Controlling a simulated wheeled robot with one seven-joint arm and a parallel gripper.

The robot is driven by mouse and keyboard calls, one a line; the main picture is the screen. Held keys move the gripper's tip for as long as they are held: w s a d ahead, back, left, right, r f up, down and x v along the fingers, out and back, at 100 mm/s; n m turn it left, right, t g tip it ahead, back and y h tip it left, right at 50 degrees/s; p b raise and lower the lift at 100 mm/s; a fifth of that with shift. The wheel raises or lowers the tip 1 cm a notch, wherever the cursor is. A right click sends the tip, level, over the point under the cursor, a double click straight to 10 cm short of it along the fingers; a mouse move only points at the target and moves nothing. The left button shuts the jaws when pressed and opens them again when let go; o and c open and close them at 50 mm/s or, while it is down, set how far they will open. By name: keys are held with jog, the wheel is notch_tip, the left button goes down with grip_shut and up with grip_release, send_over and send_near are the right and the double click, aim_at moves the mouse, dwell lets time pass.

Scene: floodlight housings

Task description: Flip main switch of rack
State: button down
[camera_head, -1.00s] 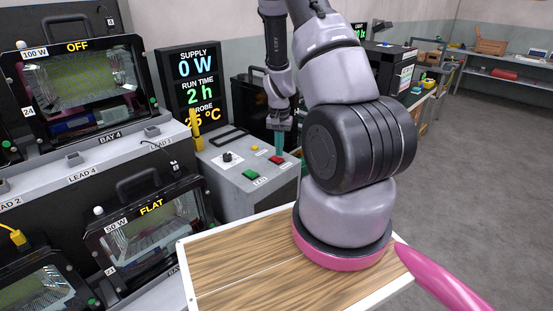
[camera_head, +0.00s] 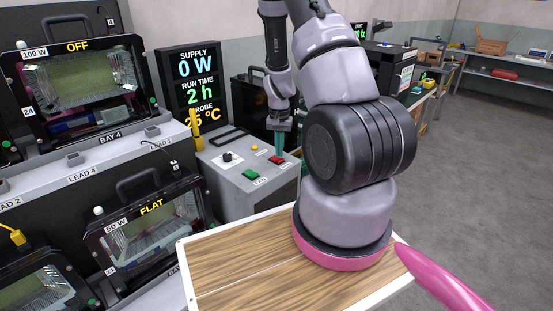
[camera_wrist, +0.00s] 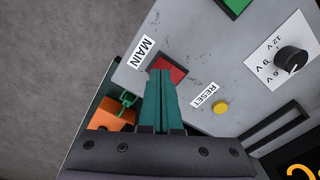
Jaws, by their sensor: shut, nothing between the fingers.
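The main switch is a red rocker (camera_wrist: 173,71) beside a "MAIN" label (camera_wrist: 141,52) on the grey control panel (camera_wrist: 200,40). In the head view the red switch (camera_head: 276,160) shows near the panel's right edge. My gripper (camera_wrist: 162,72) is shut and empty, with its green fingertips at the red switch, covering its left part in the wrist view. In the head view my gripper (camera_head: 279,152) points down with its tips just over the switch. I cannot tell whether they touch it. The supply display (camera_head: 195,82) reads 0 W, 2 h and 25 °C.
A yellow button (camera_wrist: 220,108) labelled RESET, a black knob (camera_wrist: 291,60) and a green switch (camera_head: 250,174) share the panel. A yellow probe (camera_head: 195,130) stands at the panel's left. Floodlight housings (camera_head: 150,234) stand in the rack at left.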

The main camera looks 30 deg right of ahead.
aim_at(279, 159)
jog(key=shift+f, duration=0.8)
dwell(0.4)
jog(key=shift+r, duration=3.5)
